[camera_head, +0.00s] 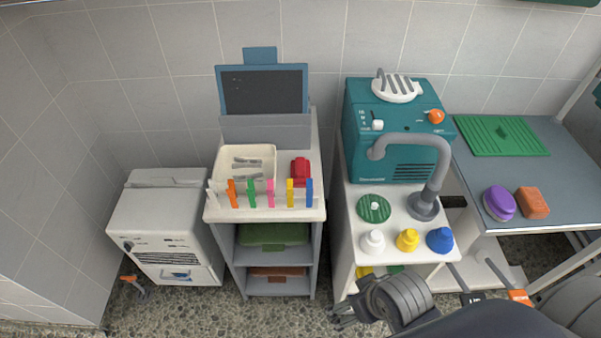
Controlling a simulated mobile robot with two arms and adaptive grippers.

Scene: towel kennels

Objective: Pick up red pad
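A small red object (300,171), which looks like the red pad, lies on the white top of the narrow shelf unit (309,213), right of a cream tray. A brick-red folded item (277,273) sits on that unit's lower shelf. My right gripper (343,318) is low at the bottom centre, in front of the white table and well away from the red object. Its fingers are small and partly hidden, so I cannot tell if it is open. My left gripper is not in view.
Several coloured pegs (270,193) stand along the shelf unit's front edge, before the cream tray (221,170). A grey hose (443,165) and teal machine (390,130) stand to the right. A white appliance (165,222) stands left. An orange-and-grey item (131,283) is on the floor.

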